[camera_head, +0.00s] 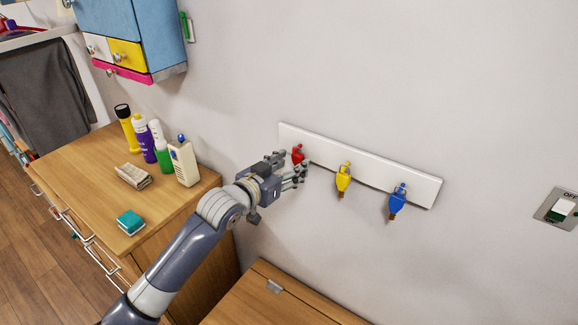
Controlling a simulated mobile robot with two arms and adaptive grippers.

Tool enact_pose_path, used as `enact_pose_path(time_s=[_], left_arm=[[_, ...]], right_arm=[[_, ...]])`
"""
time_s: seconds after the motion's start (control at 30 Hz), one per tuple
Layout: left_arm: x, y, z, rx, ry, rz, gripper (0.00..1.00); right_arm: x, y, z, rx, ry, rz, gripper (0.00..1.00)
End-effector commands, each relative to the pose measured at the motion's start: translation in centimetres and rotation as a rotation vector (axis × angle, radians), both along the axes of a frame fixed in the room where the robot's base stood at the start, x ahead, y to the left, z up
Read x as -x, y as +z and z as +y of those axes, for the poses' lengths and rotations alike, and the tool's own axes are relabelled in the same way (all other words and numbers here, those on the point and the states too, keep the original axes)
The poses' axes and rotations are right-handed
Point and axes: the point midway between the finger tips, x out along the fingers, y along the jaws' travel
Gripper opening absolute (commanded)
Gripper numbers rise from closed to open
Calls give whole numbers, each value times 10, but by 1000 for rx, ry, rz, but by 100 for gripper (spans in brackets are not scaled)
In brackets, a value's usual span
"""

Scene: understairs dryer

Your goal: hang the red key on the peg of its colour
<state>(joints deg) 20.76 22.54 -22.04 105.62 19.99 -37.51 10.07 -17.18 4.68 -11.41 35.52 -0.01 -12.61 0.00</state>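A white rail (375,175) is fixed to the wall. A small red item (298,155) is at its left end. It looks like the red key at the red peg, but the two blend together and its lower part is hidden by my gripper. My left gripper (293,167) is right at this red item, with its fingers just below and to the left. Whether the fingers are closed on it is not clear. A yellow key (343,181) hangs on the yellow peg and a blue key (397,201) on the blue peg. My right gripper is out of view.
A lower wooden surface (275,305) lies below the rail. A blue wall cabinet (155,35) hangs at upper left. A switch (560,208) is at right.

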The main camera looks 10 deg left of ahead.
Motion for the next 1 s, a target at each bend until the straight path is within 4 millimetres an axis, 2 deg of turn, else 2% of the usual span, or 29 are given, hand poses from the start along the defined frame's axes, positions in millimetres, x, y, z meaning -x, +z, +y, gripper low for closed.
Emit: enact_pose_path(time_s=[0.37,0.47,0.8,1.0], left_arm=[[6,1,3,-1,1,0,49],[17,3,8,-1,0,1,49],[79,17,32,-2,0,1,49],[103,23,42,-1,0,2,49]], right_arm=[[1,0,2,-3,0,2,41],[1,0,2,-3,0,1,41],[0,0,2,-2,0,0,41],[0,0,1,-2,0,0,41]])
